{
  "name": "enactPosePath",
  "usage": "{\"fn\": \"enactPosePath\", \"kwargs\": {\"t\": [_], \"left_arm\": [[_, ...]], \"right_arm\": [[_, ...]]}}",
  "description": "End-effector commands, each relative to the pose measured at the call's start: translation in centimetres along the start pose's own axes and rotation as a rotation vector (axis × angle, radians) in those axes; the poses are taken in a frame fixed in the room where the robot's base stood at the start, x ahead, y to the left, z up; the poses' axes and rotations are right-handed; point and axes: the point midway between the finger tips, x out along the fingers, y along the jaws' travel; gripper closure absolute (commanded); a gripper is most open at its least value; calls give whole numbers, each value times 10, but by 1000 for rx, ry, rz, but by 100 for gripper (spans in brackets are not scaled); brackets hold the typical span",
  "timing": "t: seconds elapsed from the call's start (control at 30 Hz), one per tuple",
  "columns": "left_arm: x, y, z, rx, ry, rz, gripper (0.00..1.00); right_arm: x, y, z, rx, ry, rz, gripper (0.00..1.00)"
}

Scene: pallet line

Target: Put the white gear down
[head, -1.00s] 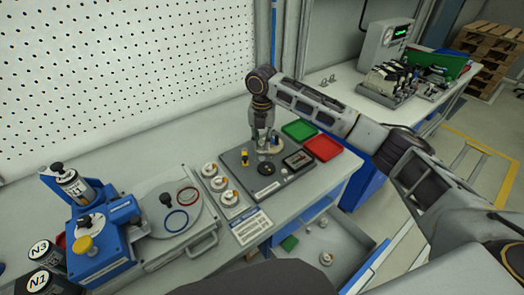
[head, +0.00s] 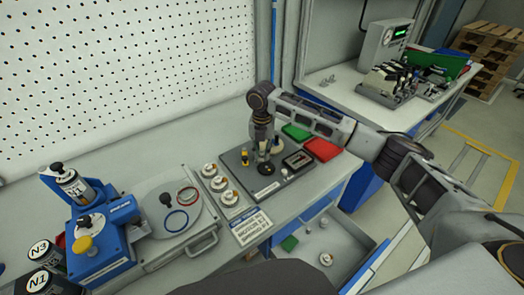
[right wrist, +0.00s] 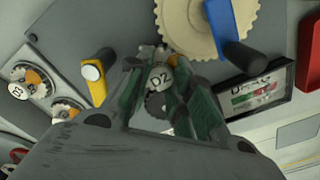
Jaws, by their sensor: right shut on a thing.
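A pale disc marked D2 (right wrist: 160,78) shows between the fingers. In the head view my right gripper (head: 263,150) points down, low over the grey board (head: 238,160), and mostly hides the gear. I cannot tell whether the gear touches the board. My left gripper is out of view.
A yellow peg (right wrist: 97,88) stands left of the fingers. A framed dark panel (right wrist: 257,98) lies on the right. An open drawer is below.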

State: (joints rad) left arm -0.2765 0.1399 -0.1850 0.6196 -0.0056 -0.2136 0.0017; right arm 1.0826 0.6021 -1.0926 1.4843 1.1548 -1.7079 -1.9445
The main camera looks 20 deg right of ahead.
Motion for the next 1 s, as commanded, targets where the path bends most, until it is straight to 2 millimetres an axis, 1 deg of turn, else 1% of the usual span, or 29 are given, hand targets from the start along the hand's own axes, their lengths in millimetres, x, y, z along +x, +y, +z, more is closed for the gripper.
{"fn": "enactPosePath", "kwargs": {"t": [0.17, 0.2, 0.33, 0.83, 1.0], "left_arm": [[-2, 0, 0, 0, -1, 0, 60], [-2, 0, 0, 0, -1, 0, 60], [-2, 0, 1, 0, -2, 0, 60], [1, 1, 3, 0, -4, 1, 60], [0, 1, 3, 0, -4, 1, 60]], "right_arm": [[2, 0, 0, 0, 0, 0, 100], [2, 0, 0, 0, 0, 0, 73], [2, 0, 0, 0, 0, 0, 57], [0, 0, 0, 0, -1, 1, 57], [-16, 1, 0, 0, -2, 2, 57]]}}
